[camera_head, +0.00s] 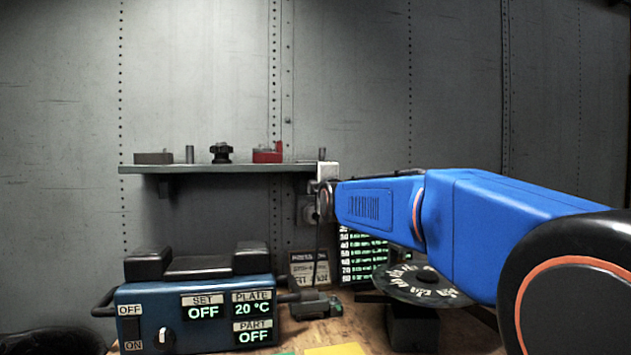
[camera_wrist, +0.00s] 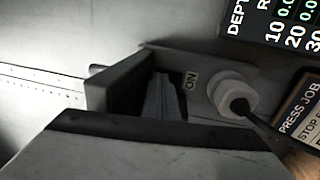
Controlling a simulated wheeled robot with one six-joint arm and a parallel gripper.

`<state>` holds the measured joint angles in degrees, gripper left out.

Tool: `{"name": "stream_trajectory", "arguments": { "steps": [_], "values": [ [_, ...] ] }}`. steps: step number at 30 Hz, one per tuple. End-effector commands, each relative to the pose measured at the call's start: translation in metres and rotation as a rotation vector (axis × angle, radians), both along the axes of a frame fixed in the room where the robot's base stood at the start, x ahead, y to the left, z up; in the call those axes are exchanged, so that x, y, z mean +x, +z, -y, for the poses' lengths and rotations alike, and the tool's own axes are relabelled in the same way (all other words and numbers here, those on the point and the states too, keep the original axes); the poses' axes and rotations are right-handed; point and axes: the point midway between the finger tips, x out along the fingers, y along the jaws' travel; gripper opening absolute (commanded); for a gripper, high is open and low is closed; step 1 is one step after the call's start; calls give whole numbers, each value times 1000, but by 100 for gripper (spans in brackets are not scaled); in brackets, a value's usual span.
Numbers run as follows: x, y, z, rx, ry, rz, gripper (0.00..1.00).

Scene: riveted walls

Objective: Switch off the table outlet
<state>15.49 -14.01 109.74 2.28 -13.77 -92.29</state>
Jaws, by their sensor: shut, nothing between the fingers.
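The outlet (camera_wrist: 207,97) is a pale grey fitting in the wrist view, with an ON label beside my fingers. A round white plug (camera_wrist: 233,94) with a dark cord sits in its right part. The switch itself is hidden or too dark to make out. My gripper (camera_head: 318,187) looks small in the head view.
A shelf (camera_head: 220,169) with small parts runs left of my gripper. Below, a blue heater box (camera_head: 180,310) stands on the wooden bench. A lit depth chart (camera_head: 360,255), a job card (camera_head: 309,268) and a dark round dial (camera_head: 425,284) are near my arm.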

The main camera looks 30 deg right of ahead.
Motion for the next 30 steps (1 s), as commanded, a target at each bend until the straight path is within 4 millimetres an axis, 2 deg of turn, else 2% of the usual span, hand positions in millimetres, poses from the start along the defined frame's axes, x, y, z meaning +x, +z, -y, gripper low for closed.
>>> {"name": "stream_trajectory", "arguments": {
  "steps": [6,11,30],
  "values": [
    [-1,-1,0,0,0,-1,0],
    [-14,-2,-4,0,0,-1,0],
    [-112,-16,-32,0,0,1,0]
  ]
}}
